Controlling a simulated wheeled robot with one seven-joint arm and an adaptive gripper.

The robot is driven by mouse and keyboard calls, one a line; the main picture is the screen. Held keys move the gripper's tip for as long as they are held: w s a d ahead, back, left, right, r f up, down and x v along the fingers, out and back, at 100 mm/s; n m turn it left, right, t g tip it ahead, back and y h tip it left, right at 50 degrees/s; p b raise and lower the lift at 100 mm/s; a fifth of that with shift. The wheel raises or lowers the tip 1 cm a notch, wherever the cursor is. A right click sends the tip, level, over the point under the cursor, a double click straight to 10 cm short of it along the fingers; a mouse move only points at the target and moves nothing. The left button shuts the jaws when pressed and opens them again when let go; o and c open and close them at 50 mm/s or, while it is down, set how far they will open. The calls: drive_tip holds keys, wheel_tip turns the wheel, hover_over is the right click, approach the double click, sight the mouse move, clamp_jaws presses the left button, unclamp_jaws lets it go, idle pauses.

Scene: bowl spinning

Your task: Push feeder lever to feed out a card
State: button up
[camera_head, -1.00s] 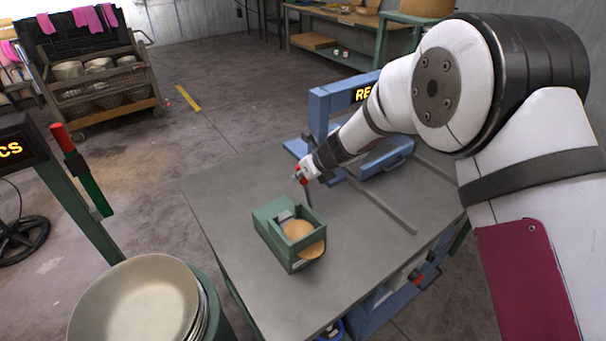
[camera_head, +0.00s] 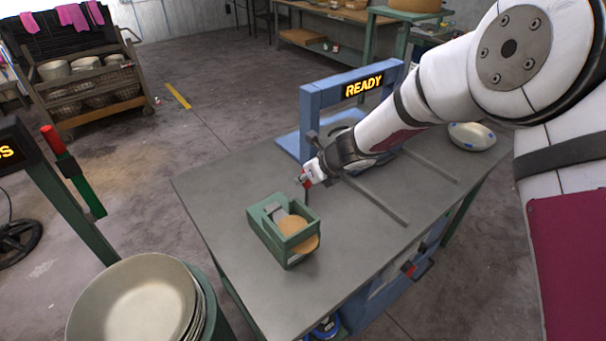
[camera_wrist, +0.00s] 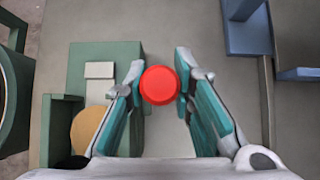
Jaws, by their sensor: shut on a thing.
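The green feeder box (camera_head: 262,237) sits on the grey table. A tan round card (camera_head: 298,226) lies in its open end, under a grey strip (camera_head: 281,206). The card (camera_wrist: 88,128) and strip (camera_wrist: 99,70) also show in the wrist view. The red lever knob (camera_wrist: 159,85) is between my fingertips in the wrist view, with a fingertip against each side. My gripper (camera_head: 306,181) is shut on this knob, just beyond the feeder box's right back side. Most of the lever's shaft is hidden.
A blue frame (camera_head: 309,103) with a READY sign (camera_head: 363,86) stands behind my gripper. A pale bowl (camera_head: 472,136) is at the table's far right. Stacked bowls (camera_head: 135,305) stand at lower left.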

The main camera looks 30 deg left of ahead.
drive_tip(key=shift+s+d, duration=0.35)
drive_tip(key=shift+d, duration=0.4)
drive_tip(key=shift+w+b, duration=0.1)
drive_tip(key=shift+b, duration=0.2)
drive_tip(key=d+b, duration=0.1)
drive_tip(key=b, duration=0.1)
drive_tip(key=d+b, duration=0.1)
drive_tip(key=s+b, duration=0.1)
drive_tip(key=b, duration=0.1)
drive_tip(key=shift+d+f+b, duration=0.3)
drive_tip(key=shift+d+f, duration=0.1)
drive_tip(key=o, duration=2.3)
drive_tip(key=shift+s, duration=0.1)
